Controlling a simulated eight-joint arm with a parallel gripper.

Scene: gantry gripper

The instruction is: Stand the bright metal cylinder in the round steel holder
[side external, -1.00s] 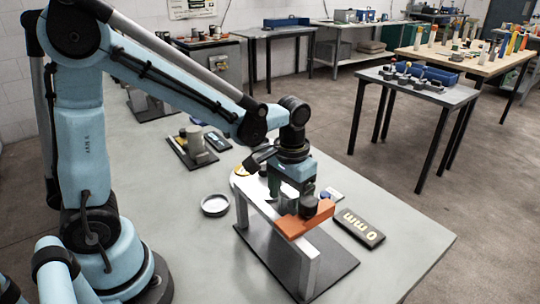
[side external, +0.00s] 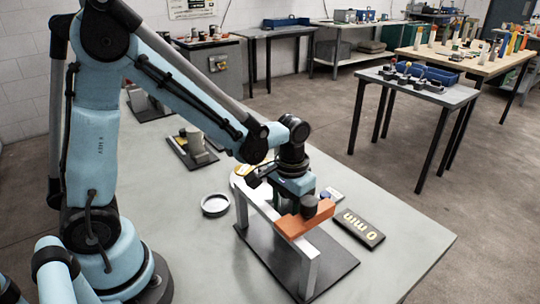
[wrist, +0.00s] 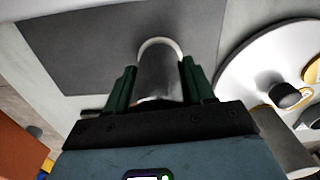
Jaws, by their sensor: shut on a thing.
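The bright metal cylinder (wrist: 158,72) is between the green fingers of my gripper (wrist: 160,88) in the wrist view, with a pale curved rim at its far end. My gripper is shut on it. In the side view my gripper (side external: 292,188) is low behind the silver beam and orange block, which hide the fingers and the cylinder. A shallow round metal dish (side external: 215,205), which looks like the round steel holder, stands on the table left of the beam, apart from my gripper. I cannot tell how far the cylinder is from the surface below.
A silver gantry frame (side external: 310,268) with an orange block (side external: 303,220) stands on a dark plate (side external: 335,262), close to my gripper. A black "0 mm" sign (side external: 358,229) lies to the right. A grey cylinder (side external: 196,140) stands farther back.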

